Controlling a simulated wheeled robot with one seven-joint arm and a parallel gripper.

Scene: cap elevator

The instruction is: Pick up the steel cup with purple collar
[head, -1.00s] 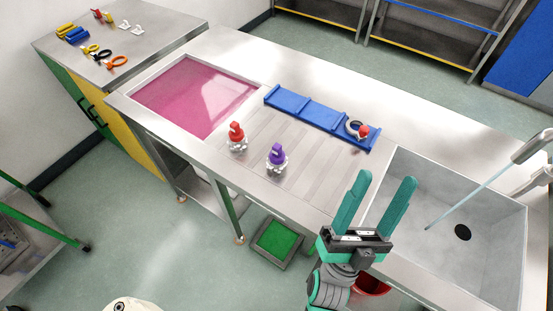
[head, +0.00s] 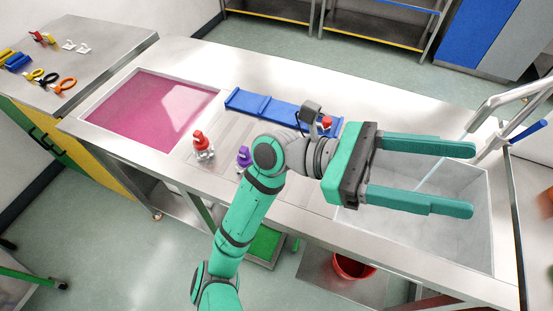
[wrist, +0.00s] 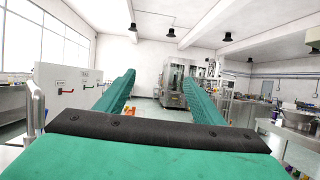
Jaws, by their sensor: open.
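The cup with the purple collar (head: 244,157) stands on the steel counter, left of my arm in the head view. My forearm and elbow hide its lower right part. A similar cup with a red collar (head: 201,143) stands to its left. My gripper (head: 472,180) is open and empty, with its two long green fingers pointing right above the sink, well to the right of the purple-collared cup. In the wrist view the fingers (wrist: 160,88) are apart with nothing between them, and neither cup is seen there.
A blue rack (head: 262,106) lies behind the cups, with a red-topped item (head: 326,122) at its right end. A pink recessed panel (head: 150,108) is at the left. The sink (head: 440,235) and its faucet (head: 500,100) are at the right.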

